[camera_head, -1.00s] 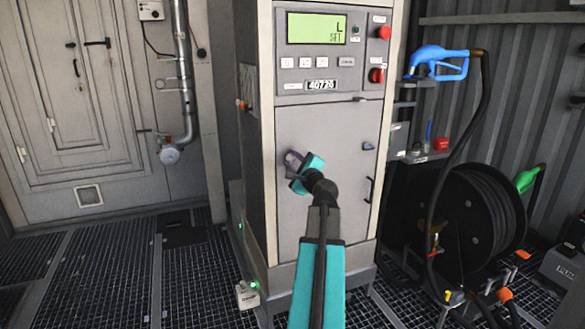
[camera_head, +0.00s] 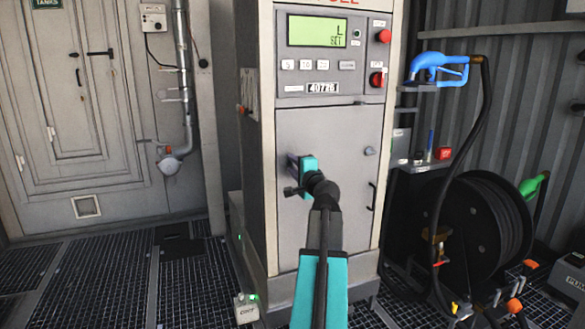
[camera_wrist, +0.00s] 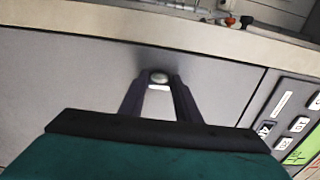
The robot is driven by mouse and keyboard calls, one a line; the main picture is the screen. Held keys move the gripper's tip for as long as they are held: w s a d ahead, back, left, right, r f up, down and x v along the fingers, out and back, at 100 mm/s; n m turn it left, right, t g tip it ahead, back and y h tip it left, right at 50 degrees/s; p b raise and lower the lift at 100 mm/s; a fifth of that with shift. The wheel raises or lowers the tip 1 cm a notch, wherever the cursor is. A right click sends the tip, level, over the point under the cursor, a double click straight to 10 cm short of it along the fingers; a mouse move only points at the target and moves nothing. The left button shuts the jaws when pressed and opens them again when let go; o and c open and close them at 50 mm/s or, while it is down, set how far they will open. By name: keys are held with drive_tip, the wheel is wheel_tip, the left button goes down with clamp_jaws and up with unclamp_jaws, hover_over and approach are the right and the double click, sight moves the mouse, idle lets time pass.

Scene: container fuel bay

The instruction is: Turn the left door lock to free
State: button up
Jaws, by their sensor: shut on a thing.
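The left door lock is a small round metal knob (camera_wrist: 158,77) on the grey dispenser door (camera_head: 325,225). In the wrist view it sits between the tips of my dark fingers. My gripper (camera_wrist: 158,84) is shut on it. In the head view my gripper (camera_head: 292,166) is at the left part of the door and hides this lock. A second lock (camera_head: 370,151) shows at the right side of the same door. I cannot tell which way the left lock is turned.
A dark door handle (camera_head: 372,195) is below the right lock. The control panel (camera_head: 332,55) with a green display is above the door. A blue nozzle (camera_head: 437,66) and a hose reel (camera_head: 465,235) stand to the right. Grated floor (camera_head: 110,275) lies at the left.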

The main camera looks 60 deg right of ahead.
drive_tip(key=shift+d+r, duration=0.1)
drive_tip(key=shift+r, duration=0.15)
drive_tip(key=o, duration=1)
drive_tip(key=shift+o, duration=0.2)
drive_tip(key=shift+f, duration=0.1)
drive_tip(key=shift+s, duration=0.1)
drive_tip(key=b+v, duration=0.3)
drive_tip(key=v, duration=1)
drive_tip(key=shift+a, duration=0.3)
drive_tip(key=shift+s, duration=0.2)
